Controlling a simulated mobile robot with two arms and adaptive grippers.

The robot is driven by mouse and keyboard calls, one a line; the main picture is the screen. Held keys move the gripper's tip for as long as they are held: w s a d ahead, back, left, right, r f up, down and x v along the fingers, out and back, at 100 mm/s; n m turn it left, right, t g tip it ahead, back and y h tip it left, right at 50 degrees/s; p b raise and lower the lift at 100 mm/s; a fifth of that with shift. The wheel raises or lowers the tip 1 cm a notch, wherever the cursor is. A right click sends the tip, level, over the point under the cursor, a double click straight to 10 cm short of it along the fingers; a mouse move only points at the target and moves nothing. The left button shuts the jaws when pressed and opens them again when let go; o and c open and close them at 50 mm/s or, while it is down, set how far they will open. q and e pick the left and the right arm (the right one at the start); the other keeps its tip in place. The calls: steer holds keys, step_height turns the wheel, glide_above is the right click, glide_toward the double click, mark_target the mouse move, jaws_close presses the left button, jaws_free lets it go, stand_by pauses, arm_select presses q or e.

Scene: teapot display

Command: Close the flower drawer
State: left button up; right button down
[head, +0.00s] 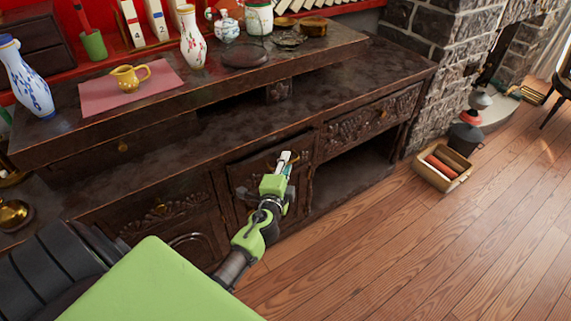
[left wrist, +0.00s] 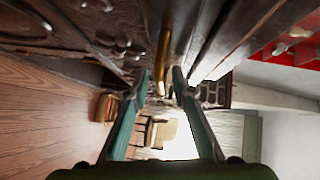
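The dark wooden cabinet has a drawer with carved flower-like relief (head: 372,120) and a small knob at the right of its front. Whether it stands slightly out is hard to tell. Similar carving shows on a front at the lower left (head: 165,215). My left gripper (head: 287,160) is in front of the cabinet's middle panel, left of the right carved drawer. In the left wrist view its two teal fingers (left wrist: 161,78) are apart. A long brass-coloured piece (left wrist: 165,45) shows in line with the gap; contact cannot be told. My right gripper is out of view.
A yellow jug (head: 128,77) on a pink cloth, a white flowered vase (head: 192,38) and a blue-white vase (head: 27,80) stand on the upper shelf. An open box (head: 442,168) lies on the floor by the stone wall.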

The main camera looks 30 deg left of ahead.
mark_target(277, 157)
arm_select(q)
jaws_close()
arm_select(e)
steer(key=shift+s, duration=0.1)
arm_select(q)
steer(key=a, duration=0.1)
steer(key=w+a, duration=0.1)
steer(key=a, duration=0.2)
steer(key=shift+w+a, duration=0.1)
steer(key=shift+w, duration=0.25)
steer(key=shift+r, duration=0.15)
jaws_free()
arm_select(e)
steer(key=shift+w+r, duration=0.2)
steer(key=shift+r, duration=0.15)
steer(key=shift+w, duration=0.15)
